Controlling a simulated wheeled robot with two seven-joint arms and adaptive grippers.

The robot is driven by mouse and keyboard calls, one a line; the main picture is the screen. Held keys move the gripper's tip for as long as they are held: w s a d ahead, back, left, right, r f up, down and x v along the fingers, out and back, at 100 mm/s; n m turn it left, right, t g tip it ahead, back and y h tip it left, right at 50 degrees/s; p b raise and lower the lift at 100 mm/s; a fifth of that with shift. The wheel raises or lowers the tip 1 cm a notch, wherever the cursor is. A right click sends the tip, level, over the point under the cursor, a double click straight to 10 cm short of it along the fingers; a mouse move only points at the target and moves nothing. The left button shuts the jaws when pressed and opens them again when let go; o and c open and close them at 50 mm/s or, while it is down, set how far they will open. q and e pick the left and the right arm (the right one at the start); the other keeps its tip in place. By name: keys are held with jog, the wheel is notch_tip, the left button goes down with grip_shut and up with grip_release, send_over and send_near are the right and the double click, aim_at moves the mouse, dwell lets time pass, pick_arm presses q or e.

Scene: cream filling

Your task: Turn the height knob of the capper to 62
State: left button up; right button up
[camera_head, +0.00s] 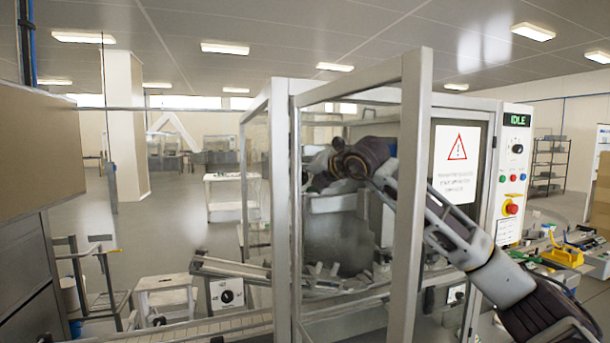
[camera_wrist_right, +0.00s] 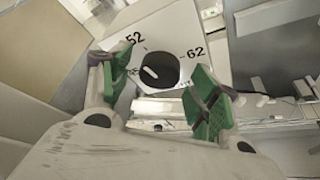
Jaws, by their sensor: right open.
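In the right wrist view, a round black knob (camera_wrist_right: 159,70) sits on a white dial plate (camera_wrist_right: 188,30). The numbers 52 at upper left and 62 at right are readable; a mark at left is partly hidden. The knob's white pointer line lies on its left side, not at 62. My right gripper (camera_wrist_right: 163,98) is open, its green-padded fingers on either side of the knob, with no clear contact. In the head view my right arm reaches in from the lower right, and the right gripper (camera_head: 322,180) is partly hidden behind the machine frame. My left gripper is not in view.
The frame posts (camera_head: 408,200) of the glazed machine stand close to my right arm. A control panel (camera_head: 512,175) reading IDLE is at right. A white box with a dial (camera_head: 227,294) stands at lower left by a conveyor (camera_head: 215,329).

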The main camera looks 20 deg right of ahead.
jog(key=shift+c, duration=0.3)
jog(key=c, duration=1)
jog(key=shift+o, duration=0.2)
